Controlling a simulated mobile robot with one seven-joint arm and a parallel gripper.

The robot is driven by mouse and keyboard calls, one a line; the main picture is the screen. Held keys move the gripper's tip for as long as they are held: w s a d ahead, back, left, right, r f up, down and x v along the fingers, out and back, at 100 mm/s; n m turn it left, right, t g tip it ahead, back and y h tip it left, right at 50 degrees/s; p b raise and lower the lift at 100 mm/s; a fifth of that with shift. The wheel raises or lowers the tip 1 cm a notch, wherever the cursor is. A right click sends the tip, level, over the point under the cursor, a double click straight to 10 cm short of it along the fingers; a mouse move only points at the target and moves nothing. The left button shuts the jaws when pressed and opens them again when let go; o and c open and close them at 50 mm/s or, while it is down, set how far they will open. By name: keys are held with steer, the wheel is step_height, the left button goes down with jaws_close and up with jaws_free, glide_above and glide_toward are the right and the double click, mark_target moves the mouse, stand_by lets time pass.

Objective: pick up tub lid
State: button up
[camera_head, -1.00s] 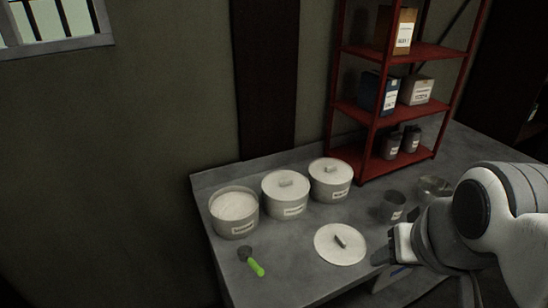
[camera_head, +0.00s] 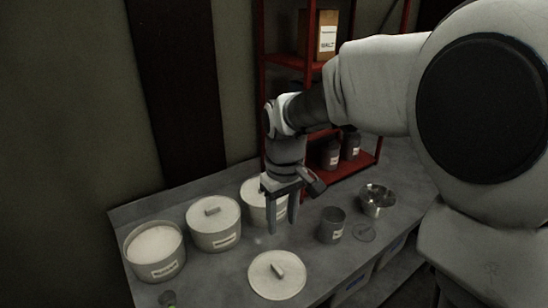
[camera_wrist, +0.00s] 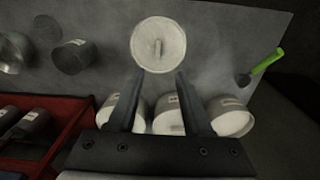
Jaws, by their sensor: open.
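The tub lid (camera_head: 277,277) is a round, pale disc with a bar handle on top. It lies flat on the grey worktop in front of the tubs. It also shows in the wrist view (camera_wrist: 158,42), ahead of the fingertips. My gripper (camera_head: 283,226) is open and empty, pointing down above the worktop, in front of the right tub and behind the lid. The fingers in the wrist view (camera_wrist: 158,74) are apart, with nothing between them. The uncovered tub (camera_head: 154,268) at the left holds white stuff. Two tubs wear lids: the middle one (camera_head: 213,238) and the right one (camera_head: 254,210).
A dark cup (camera_head: 332,232) and a metal bowl (camera_head: 376,206) stand right of the lid. The red shelf (camera_head: 343,173) with jars and boxes rises behind. A green-handled tool (camera_wrist: 268,62) lies near the open tub. The worktop around the lid is clear.

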steer(key=w+f, duration=0.2)
steer(key=b, duration=0.2)
glide_above(277, 269)
steer(key=shift+n, duration=0.3)
steer(key=f, duration=1.1)
steer(key=shift+s+d+f, duration=0.1)
steer(key=shift+s+d, duration=0.05)
steer(key=shift+s, duration=0.2)
steer(key=shift+w+f, duration=0.2)
steer(key=shift+f, duration=1.35)
steer(key=shift+w+f, duration=0.2)
steer(key=shift+f, duration=1.3)
jaws_close()
